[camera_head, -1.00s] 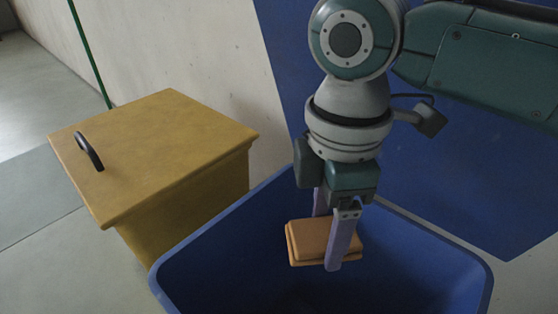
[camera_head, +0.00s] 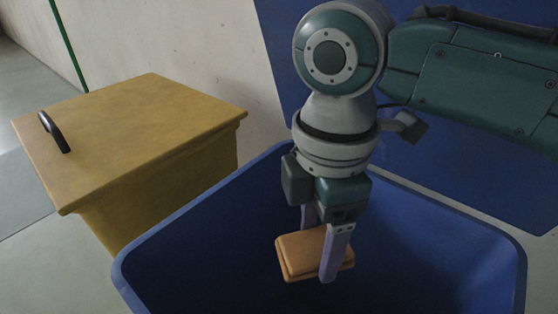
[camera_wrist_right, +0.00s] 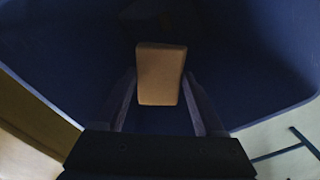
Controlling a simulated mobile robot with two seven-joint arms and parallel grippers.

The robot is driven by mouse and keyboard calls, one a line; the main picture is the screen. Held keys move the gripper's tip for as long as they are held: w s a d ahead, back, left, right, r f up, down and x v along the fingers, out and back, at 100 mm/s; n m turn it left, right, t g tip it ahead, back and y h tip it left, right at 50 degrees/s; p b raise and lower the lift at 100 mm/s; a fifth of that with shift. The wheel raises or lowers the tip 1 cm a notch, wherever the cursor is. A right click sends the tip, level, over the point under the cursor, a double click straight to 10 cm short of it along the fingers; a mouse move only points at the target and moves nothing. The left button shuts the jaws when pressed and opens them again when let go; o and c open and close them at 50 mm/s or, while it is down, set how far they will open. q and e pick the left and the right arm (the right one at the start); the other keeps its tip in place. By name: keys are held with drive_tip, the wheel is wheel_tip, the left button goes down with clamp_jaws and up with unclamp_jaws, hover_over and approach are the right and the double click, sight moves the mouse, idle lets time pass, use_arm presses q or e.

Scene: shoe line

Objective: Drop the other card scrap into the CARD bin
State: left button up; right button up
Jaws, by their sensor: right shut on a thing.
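The card scrap (camera_head: 300,254) is a small tan, layered block. My right gripper (camera_head: 320,262) is shut on it, one finger on each side, and holds it over the open blue bin (camera_head: 440,225). The scrap also shows between the two fingers in the right wrist view (camera_wrist_right: 160,74), with the bin's dark blue inside around it. The bin's floor is dark and I cannot make out any contents. No label on the bin is visible. My left gripper is not in view.
A blue panel (camera_head: 430,165) and a pale wall (camera_head: 190,50) are behind. Grey floor shows at far left.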

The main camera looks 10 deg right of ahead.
sight(317, 244)
drive_tip(key=o, duration=1.3)
wheel_tip(317, 244, up, 10)
drive_tip(key=p, duration=0.5)
